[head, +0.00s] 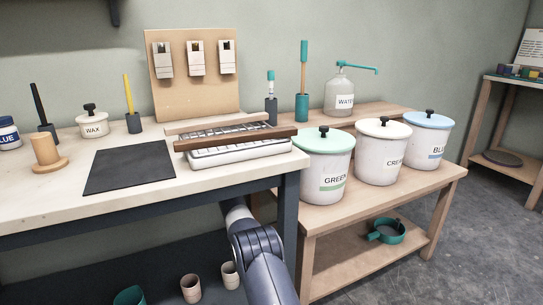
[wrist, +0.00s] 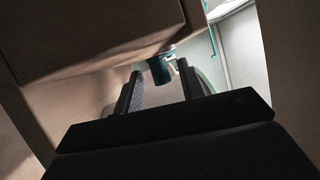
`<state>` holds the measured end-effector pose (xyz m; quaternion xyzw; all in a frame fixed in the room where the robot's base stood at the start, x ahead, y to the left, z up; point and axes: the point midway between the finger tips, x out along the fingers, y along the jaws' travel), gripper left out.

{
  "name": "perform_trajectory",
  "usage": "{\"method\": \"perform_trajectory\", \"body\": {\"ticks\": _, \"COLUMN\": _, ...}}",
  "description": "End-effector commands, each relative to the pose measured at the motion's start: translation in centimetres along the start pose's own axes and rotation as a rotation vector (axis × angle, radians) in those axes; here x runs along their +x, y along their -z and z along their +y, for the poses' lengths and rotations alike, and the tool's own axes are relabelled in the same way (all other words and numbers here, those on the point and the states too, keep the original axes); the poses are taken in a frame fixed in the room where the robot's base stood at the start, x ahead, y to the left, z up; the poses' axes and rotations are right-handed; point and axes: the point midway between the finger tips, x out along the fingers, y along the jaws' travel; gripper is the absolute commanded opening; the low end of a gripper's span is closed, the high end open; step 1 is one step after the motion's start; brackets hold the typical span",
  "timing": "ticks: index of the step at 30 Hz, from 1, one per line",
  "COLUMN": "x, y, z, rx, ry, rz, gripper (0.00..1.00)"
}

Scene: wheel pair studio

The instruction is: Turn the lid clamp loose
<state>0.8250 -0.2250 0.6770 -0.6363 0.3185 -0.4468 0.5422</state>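Three lidded buckets stand on the wooden bench at right in the head view: green (head: 323,178), cream (head: 383,158) and blue (head: 426,140). Each lid has a black knob on top, such as the green bucket's knob (head: 324,131). I cannot tell which part is the lid clamp. My gripper is hidden in the head view, where my arm runs in under the worktable's edge. In the wrist view my gripper (wrist: 159,78) has its fingers apart. A dark teal cylindrical thing (wrist: 159,70) shows near the fingertips; contact cannot be told.
The worktable (head: 50,200) and its dark leg (head: 288,215) stand close to my arm. A teal pan (head: 388,230) is on the bench's lower shelf. A large brown block (wrist: 90,35) fills the wrist view's upper left. Floor at right is clear.

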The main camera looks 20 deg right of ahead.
Motion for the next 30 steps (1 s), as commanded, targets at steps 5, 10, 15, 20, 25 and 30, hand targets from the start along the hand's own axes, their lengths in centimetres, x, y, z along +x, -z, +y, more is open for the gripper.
{"method": "perform_trajectory", "body": {"ticks": 5, "x": 1.1, "y": 0.0, "z": 0.1, "rx": 0.000, "ry": 0.001, "rz": 0.001, "gripper": 0.38}}
{"method": "perform_trajectory", "body": {"ticks": 10, "x": 1.6, "y": 0.1, "z": 0.0, "rx": -0.001, "ry": 0.002, "rz": 0.000, "gripper": 0.38}}
{"method": "perform_trajectory", "body": {"ticks": 15, "x": 1.7, "y": 0.1, "z": -0.1, "rx": 0.000, "ry": 0.002, "rz": -0.001, "gripper": 0.38}}
{"method": "perform_trajectory", "body": {"ticks": 20, "x": 1.7, "y": 0.1, "z": -0.1, "rx": 0.000, "ry": 0.002, "rz": -0.001, "gripper": 0.38}}
{"method": "perform_trajectory", "body": {"ticks": 25, "x": 1.7, "y": 0.1, "z": -0.1, "rx": 0.000, "ry": 0.002, "rz": 0.000, "gripper": 0.25}}
{"method": "perform_trajectory", "body": {"ticks": 30, "x": 1.7, "y": 0.1, "z": 0.0, "rx": -0.001, "ry": 0.002, "rz": 0.000, "gripper": 0.11}}
